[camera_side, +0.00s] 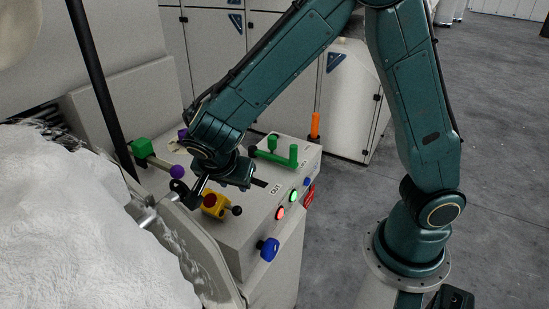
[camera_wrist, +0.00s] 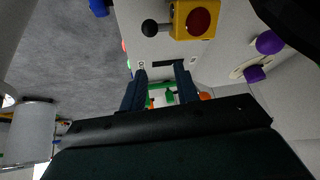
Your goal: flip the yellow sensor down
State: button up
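The yellow sensor (camera_side: 214,205) is a small yellow box on the pale control panel, with a black ball knob (camera_side: 237,210) on a short stalk at its right side. In the wrist view the yellow sensor (camera_wrist: 191,19) is at the top edge, partly cut off, with a red round face and the knob (camera_wrist: 150,27) to its left. My gripper (camera_side: 259,182) is above the panel, behind and to the right of the sensor, apart from it. In the wrist view its two dark fingers (camera_wrist: 160,84) are spread with a gap between them and hold nothing.
The panel (camera_side: 246,224) also carries green handles (camera_side: 273,154), a purple ball lever (camera_side: 177,171), an orange handle (camera_side: 315,125), lit buttons (camera_side: 293,195) and a blue knob (camera_side: 268,249). White fibre (camera_side: 80,230) is heaped at the left. A black post (camera_side: 100,85) stands nearby.

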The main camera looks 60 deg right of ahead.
notch_tip(320, 180, up, 12)
dwell(0.5)
jog(key=shift+r, duration=0.1)
grip_shut()
jog(key=w+d+f+g+y, duration=0.1)
jog(key=w+d+f+y, duration=0.15)
jog(key=f, duration=0.35)
jog(key=w+d+f+g+y, duration=0.2)
jog(key=d+f, duration=0.2)
jog(key=f, duration=0.2)
jog(key=s+d+f+y, duration=0.2)
jog(key=d+f+y, duration=0.1)
jog(key=d+y, duration=0.5)
jog(key=shift+s+d+m+y, duration=0.15)
jog(key=shift+s+m+y, duration=0.1)
jog(key=shift+m+y, duration=0.25)
